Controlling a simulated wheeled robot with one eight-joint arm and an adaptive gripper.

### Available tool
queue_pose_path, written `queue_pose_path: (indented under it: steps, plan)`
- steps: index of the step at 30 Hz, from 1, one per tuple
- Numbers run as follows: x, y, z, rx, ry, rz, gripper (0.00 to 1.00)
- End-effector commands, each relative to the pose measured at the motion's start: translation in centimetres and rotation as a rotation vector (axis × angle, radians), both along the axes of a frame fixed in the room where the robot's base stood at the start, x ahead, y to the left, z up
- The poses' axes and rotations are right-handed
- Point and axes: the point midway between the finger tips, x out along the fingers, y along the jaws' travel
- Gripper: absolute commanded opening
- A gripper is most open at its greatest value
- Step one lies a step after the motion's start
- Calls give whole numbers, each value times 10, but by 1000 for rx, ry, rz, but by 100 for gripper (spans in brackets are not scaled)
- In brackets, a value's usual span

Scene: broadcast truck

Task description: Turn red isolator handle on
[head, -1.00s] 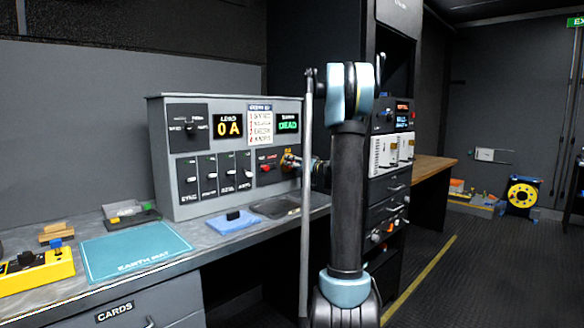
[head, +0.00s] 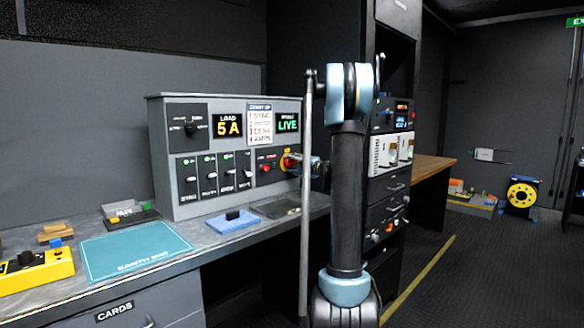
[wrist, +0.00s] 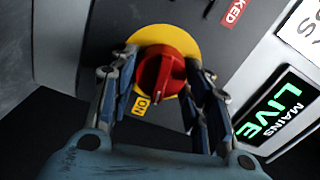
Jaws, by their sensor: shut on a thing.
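The red isolator handle (wrist: 162,74) sits on a round yellow plate (wrist: 190,45) on the grey panel. In the wrist view its ridge slants, with its lower end towards the yellow ON label (wrist: 141,105). My gripper (wrist: 160,80) is shut on the handle, one finger on each side. In the head view my gripper (head: 296,162) reaches the right end of the panel (head: 222,205), and the handle is largely hidden. The mains display (head: 287,123) reads LIVE in green, and it also shows in the wrist view (wrist: 272,108). The load display (head: 228,125) reads 5 A.
Several breaker switches (head: 212,176) and a small red control (head: 266,168) are left of the handle. A rack (head: 390,190) stands close right of my arm.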

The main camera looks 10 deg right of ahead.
Motion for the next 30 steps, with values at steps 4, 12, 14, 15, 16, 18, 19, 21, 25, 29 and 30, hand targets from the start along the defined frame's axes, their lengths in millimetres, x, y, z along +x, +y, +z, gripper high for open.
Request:
queue_pose_path:
  steps: [4, 12, 14, 15, 16, 18, 19, 21, 25, 29, 30]
  plan:
    - [2, -4, -1, 70, 53, -9, 20]
    - [2, -5, -2, 151, 111, -11, 20]
    - [2, -5, -2, 160, 118, -11, 20]
    - [2, -5, -2, 164, 121, -11, 20]
    - [2, -5, -2, 167, 123, -11, 20]
    - [2, -5, -2, 172, 126, -11, 20]
    - [2, -5, -2, 172, 127, -11, 20]
    - [2, -5, -2, 174, 128, -11, 20]
    - [2, -5, -2, 173, 127, -11, 20]
    - [2, -5, -2, 172, 128, -11, 20]
    - [2, -5, -2, 172, 128, -11, 51]
